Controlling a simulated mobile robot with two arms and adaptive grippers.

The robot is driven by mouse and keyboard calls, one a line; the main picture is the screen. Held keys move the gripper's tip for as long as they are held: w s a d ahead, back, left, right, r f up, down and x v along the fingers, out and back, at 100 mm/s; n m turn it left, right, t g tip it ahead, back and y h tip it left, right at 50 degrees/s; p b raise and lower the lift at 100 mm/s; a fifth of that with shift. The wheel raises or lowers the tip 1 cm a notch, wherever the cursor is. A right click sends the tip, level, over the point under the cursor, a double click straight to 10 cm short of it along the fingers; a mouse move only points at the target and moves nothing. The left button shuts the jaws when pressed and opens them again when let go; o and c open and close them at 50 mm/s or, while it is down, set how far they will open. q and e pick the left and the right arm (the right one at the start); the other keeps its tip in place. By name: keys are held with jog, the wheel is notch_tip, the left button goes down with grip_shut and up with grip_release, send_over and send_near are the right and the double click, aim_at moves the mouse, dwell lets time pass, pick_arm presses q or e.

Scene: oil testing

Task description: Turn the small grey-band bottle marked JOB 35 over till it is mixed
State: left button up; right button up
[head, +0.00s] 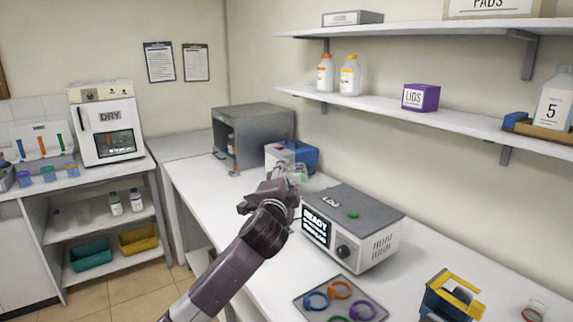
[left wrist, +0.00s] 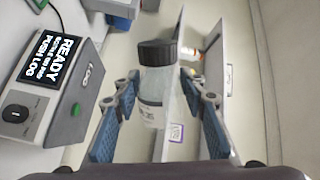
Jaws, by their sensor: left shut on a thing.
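My left gripper (head: 284,182) is in the air over the white bench, behind the grey-topped READY box. It is shut on a small clear bottle (head: 299,174), which is small and partly hidden by the fingers in the head view. In the left wrist view the bottle (left wrist: 156,88) sits between the two blue finger pads, with a dark cap and a pale label. The bottle looks tilted, well off upright, in the head view. My right gripper is not in view.
The READY box (head: 352,225) with a green button stands close to the gripper. A blue device (head: 302,153) and an open grey cabinet (head: 254,132) are behind. A tray of coloured rings (head: 312,304) and a yellow-handled blue holder (head: 450,297) are in front. Shelves hang above.

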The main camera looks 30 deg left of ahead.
pick_arm(q)
jog(key=shift+r+m, duration=0.1)
jog(key=shift+m, duration=0.2)
jog(key=shift+d, duration=0.1)
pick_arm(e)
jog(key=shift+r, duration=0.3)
pick_arm(q)
jog(key=m+p, duration=0.5)
jog(key=p, duration=0.1)
jog(key=shift+r+m+p, duration=0.25)
jog(key=shift+m+p, duration=0.05)
jog(key=shift+m, duration=0.1)
jog(key=shift+f+m, duration=0.15)
jog(key=shift+m, duration=0.25)
jog(key=shift+f, duration=0.25)
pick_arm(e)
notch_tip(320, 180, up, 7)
